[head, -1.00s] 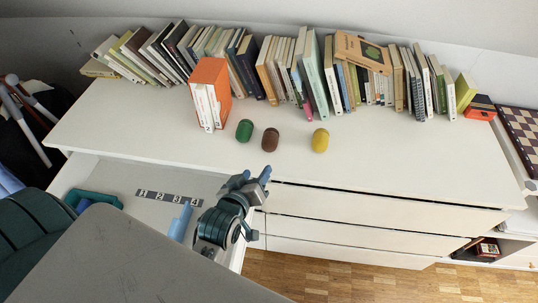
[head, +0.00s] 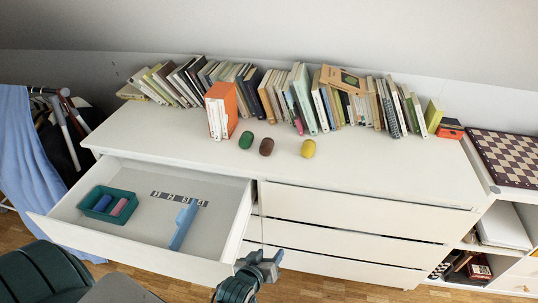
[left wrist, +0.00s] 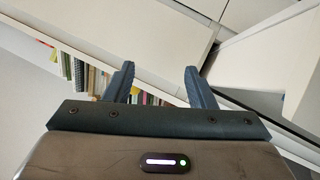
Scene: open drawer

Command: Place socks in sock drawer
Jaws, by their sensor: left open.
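Three rounded bundles that look like rolled socks lie in a row on the white dresser top: green (head: 246,140), brown (head: 266,147) and yellow (head: 308,148). The upper left drawer (head: 95,236) is open. Inside it a teal tray (head: 131,207) holds a blue roll (head: 103,203) and a pink roll (head: 119,207). A light blue divider (head: 184,225) stands at the drawer's right part. My left gripper (head: 267,259) is open and empty, in front of the dresser just right of the open drawer. Its two fingers show apart in the left wrist view (left wrist: 160,72). My right gripper is not in view.
A row of books (head: 300,98) lines the back of the dresser top (head: 380,175), with an orange box file (head: 222,110) in front. A chessboard (head: 512,158) is at the right. The dresser top's front is clear. Other drawers (head: 360,205) are nearly shut.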

